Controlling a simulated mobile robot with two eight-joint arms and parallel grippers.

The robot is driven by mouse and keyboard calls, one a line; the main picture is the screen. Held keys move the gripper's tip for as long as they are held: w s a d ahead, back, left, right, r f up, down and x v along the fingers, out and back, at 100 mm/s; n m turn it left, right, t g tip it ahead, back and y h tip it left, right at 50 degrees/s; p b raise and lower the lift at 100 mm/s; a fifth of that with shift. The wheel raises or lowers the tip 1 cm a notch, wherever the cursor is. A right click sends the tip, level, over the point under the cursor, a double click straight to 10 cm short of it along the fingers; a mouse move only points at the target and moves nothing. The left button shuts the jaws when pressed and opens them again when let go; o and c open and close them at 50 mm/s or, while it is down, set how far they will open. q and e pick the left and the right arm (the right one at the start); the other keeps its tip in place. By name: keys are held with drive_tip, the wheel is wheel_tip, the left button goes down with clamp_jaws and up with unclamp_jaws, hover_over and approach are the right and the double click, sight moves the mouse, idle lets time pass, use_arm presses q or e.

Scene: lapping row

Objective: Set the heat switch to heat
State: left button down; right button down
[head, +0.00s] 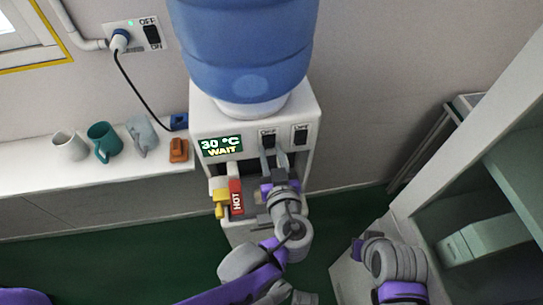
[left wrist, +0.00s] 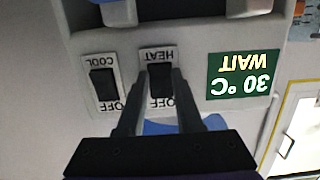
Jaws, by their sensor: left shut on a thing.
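The white water dispenser (head: 225,110) carries a green display (head: 221,145) reading 30 °C WAIT. Right of it is the black heat switch (head: 268,141), labelled HEAT and OFF in the left wrist view (left wrist: 160,78), where the picture is upside down. My left gripper (head: 273,154) reaches up to this switch, its two grey fingers shut on it from both sides. Which way the rocker is tipped I cannot tell. The cool switch (head: 300,136) is beside it, untouched; it also shows in the left wrist view (left wrist: 104,84). My right gripper (head: 358,248) is low at the right, its fingers hidden.
A blue bottle (head: 245,45) tops the dispenser. A red HOT tap (head: 236,197) and a yellow piece (head: 220,203) are left of my left gripper. Mugs (head: 104,140) stand on the shelf (head: 60,179). A plugged wall socket (head: 135,36) is above. A cabinet (head: 460,160) stands at right.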

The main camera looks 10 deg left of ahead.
idle(0.3)
use_arm(q)
drive_tip(key=c, duration=0.6)
unclamp_jaws()
drive_tip(key=shift+o, duration=0.2)
drive_tip(key=v, duration=1)
drive_tip(key=shift+s+p, duration=0.35)
drive_tip(key=shift+s, duration=0.05)
drive_tip(key=shift+d+f, duration=0.1)
drive_tip(key=shift+f, duration=0.05)
